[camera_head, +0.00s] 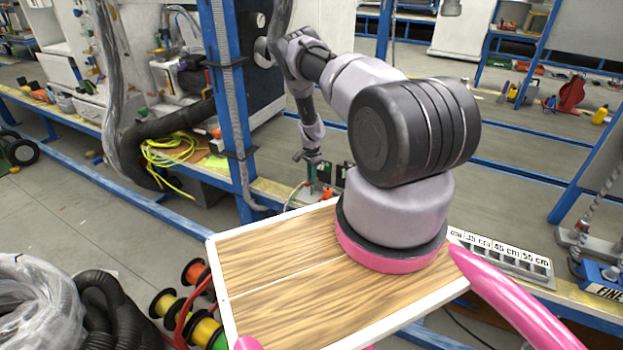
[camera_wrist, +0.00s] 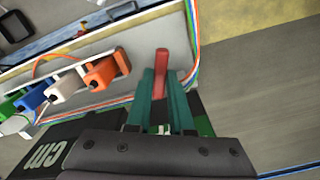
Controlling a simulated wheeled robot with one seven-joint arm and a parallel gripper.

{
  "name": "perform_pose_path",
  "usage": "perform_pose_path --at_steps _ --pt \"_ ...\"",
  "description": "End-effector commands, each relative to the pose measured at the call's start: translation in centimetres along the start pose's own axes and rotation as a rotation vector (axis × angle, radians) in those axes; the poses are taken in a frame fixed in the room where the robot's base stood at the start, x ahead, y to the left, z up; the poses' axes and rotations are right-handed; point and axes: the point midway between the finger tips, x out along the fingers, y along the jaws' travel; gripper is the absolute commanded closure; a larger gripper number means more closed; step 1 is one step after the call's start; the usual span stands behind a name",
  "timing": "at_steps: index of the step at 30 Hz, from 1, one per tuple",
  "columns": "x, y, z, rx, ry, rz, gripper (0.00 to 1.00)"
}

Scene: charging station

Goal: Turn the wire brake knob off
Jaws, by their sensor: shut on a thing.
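A red knob (camera_wrist: 162,58), shaped like a short bar, stands in the middle of the wrist view. My gripper (camera_wrist: 162,82) has two teal fingers and is shut on this red knob, whose end sticks out past the fingertips. The lower part of the knob is hidden between the fingers. In the head view my gripper (camera_head: 313,180) is small, pointing down at the bench beyond the wooden board. The knob cannot be made out there.
Orange (camera_wrist: 103,73), white (camera_wrist: 61,88), blue (camera_wrist: 33,97) and green plugs sit in a row left of my gripper. Coloured wires (camera_wrist: 191,40) run close to the knob's right. A blue post (camera_head: 228,100) stands left of my arm. Grey surface at the wrist view's right is clear.

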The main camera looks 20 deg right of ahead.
Motion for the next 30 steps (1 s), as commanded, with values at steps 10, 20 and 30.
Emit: perform_pose_path --at_steps 10,20,30 --pt "-0.05 -0.05 0.01 -0.265 -0.001 -0.002 1.00" --pt "-0.03 -0.07 0.03 -0.394 0.000 -0.001 1.00" --pt "-0.03 -0.06 0.02 -0.418 0.000 -0.001 1.00"
